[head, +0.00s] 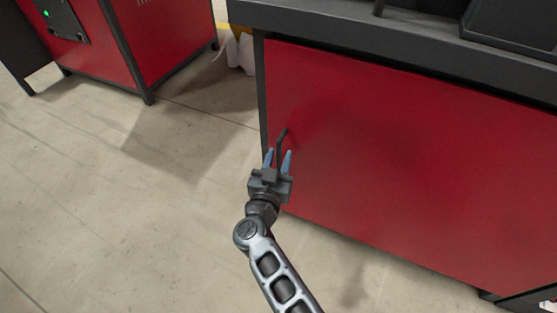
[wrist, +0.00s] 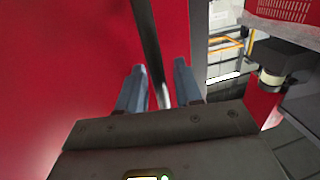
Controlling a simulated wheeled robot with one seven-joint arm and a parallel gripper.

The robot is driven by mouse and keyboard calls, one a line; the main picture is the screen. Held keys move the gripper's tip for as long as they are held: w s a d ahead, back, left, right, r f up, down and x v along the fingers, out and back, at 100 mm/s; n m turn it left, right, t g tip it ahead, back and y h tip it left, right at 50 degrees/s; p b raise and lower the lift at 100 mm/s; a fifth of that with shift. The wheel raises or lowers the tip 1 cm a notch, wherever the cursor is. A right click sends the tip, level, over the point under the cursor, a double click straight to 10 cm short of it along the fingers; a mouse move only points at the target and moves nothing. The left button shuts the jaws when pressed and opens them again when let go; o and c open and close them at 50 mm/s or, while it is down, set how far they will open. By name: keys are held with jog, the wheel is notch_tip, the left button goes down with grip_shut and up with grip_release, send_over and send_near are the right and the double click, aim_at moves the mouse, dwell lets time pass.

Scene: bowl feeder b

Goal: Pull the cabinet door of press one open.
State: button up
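The red cabinet door (head: 400,165) fills the right side of the head view, set in a dark frame, and looks shut. Its dark bar handle (head: 282,138) stands near the door's left edge. My gripper (head: 279,156) is in front of the handle, with its two blue-grey fingers apart. In the wrist view the handle (wrist: 146,45) runs down between the fingertips of my gripper (wrist: 161,78), with a gap visible on its right side. Contact on the left side cannot be told. The door (wrist: 60,70) also fills the left of the wrist view.
A dark worktop (head: 380,35) overhangs the door. Another red machine (head: 165,40) with dark legs stands at the back left. A white container (head: 240,52) is on the floor between them. The concrete floor (head: 120,210) left of my arm is clear.

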grip_shut()
dwell(0.5)
